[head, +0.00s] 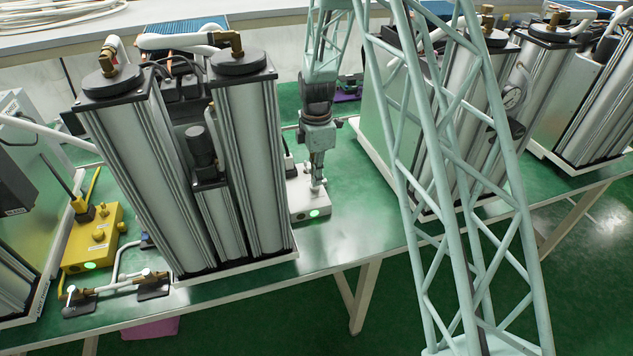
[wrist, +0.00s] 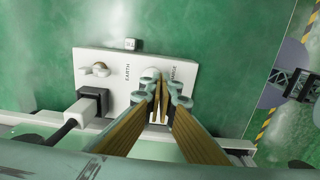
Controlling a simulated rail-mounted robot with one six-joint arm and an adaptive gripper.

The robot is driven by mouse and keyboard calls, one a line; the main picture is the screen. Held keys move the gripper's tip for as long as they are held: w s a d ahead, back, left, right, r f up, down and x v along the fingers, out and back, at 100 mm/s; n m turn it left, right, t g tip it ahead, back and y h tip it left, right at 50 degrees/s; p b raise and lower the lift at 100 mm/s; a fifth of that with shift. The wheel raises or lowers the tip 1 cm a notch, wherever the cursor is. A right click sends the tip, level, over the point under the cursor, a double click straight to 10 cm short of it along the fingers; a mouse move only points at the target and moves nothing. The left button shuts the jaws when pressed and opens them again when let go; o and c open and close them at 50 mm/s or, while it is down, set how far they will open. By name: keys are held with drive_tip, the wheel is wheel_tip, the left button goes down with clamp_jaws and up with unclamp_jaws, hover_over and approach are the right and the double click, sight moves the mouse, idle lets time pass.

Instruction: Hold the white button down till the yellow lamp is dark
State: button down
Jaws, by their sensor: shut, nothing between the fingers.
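A white box (head: 306,205) stands on the green bench, with a bright green lamp (head: 314,213) on its front. In the wrist view the white box (wrist: 118,62) carries the printed words EARTH and, partly hidden, what looks like CHARGE. A round pale button (wrist: 152,73) lies right at my fingertips. My gripper (head: 317,185) points down over the white box; in the wrist view its fingers (wrist: 165,97) are close together and hold nothing. I cannot tell whether they touch or press the button. A yellow box (head: 92,238) at left has a bright green lamp (head: 90,265).
Tall silver columns (head: 180,170) stand just left of my gripper, and more columns (head: 480,110) stand at right. A black plug with a cable (wrist: 92,103) and a metal toggle (wrist: 98,69) sit on the white box. The bench is clear to the right of the white box.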

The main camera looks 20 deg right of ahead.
wheel_tip(320, 180, up, 11)
drive_tip(key=p, duration=0.1)
drive_tip(key=shift+w+r, duration=0.15)
drive_tip(key=shift+w, duration=0.05)
drive_tip(key=shift+r, duration=0.15)
idle(0.8)
wheel_tip(320, 180, up, 16)
drive_tip(key=m+t, duration=0.1)
drive_tip(key=m, duration=0.4)
hover_over(317, 188)
drive_tip(key=s, duration=0.9)
drive_tip(key=s+r+m+t, duration=0.1)
drive_tip(key=s+r+m, duration=0.3)
drive_tip(key=s+r, duration=0.8)
drive_tip(key=s+r+m+t, duration=0.2)
drive_tip(key=s+m, duration=0.7)
drive_tip(key=s, duration=2)
drive_tip(key=shift+a+r+m, duration=0.25)
drive_tip(key=shift+r+m, duration=0.05)
drive_tip(key=shift+r, duration=0.55)
